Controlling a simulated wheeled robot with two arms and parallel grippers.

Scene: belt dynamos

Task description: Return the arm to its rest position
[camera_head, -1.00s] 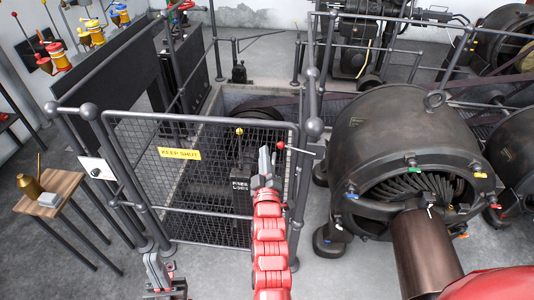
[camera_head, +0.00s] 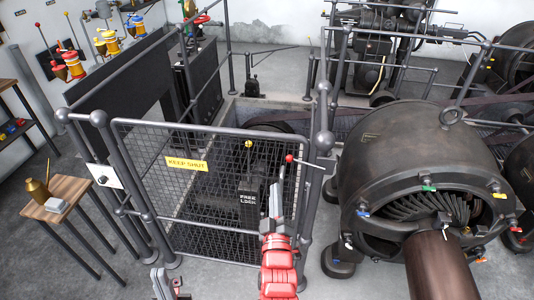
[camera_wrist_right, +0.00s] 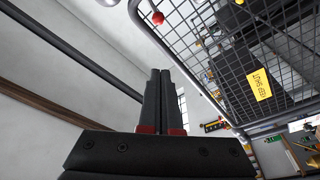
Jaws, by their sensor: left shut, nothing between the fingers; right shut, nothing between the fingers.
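My right gripper (camera_head: 274,192) is at the end of the red arm in the lower middle of the head view, in front of the mesh gate (camera_head: 165,190). Its fingers are shut and empty. They also show closed together in the right wrist view (camera_wrist_right: 163,98), with the gate's mesh beyond them to the upper right. My left gripper (camera_head: 160,284) is at the bottom edge, left of the right one, partly cut off. It is shut and empty.
The gate with the "KEEP SHUT" sign (camera_head: 187,164) stands across the railing, and a red-knobbed lever (camera_head: 290,159) is at its right side. A large dark dynamo (camera_head: 420,160) stands right. A small wooden table (camera_head: 75,190) stands left. Grey floor shows between.

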